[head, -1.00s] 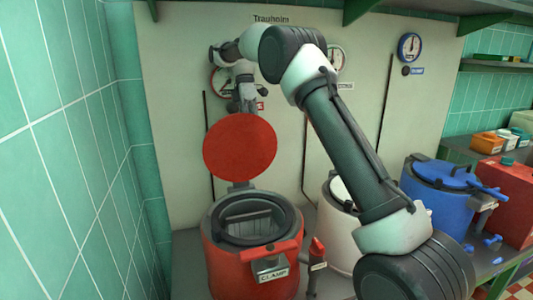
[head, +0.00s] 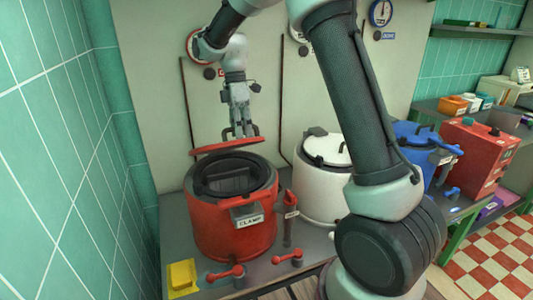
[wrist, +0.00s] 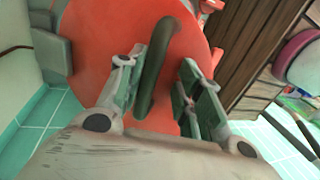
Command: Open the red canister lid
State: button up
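The red canister (head: 228,225) stands on a grey bench with its mouth uncovered, showing a dark ring and interior. Its red lid (head: 215,148) is off the mouth, seen almost edge-on as a thin ellipse behind the rim. A grey clamp labelled CLAMP (head: 249,217) is on the canister's front. In the wrist view, the lid's red face (wrist: 95,45) fills the middle, with a dark bar handle (wrist: 155,70) between my two fingers. The fingers stand apart, with gaps beside the handle.
A white canister (head: 318,185) and a blue canister (head: 415,150) stand to the right. A red box (head: 478,155) is beyond them. A yellow block (head: 182,274) and small red levers (head: 288,258) lie along the bench front. A tiled wall (head: 50,150) is at left.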

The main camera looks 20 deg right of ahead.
jog(key=s+f+t, duration=0.4)
jog(key=f+t, duration=0.1)
jog(key=f, duration=0.3)
jog(key=v, duration=0.8)
jog(key=s+d+f+m+g, duration=0.1)
jog(key=s+d+m, duration=0.1)
jog(key=s+m, duration=0.3)
jog(key=shift+s+d+f+m+g, duration=0.15)
jog(key=shift+s+d+m+g, duration=0.2)
jog(key=shift+m, duration=0.65)
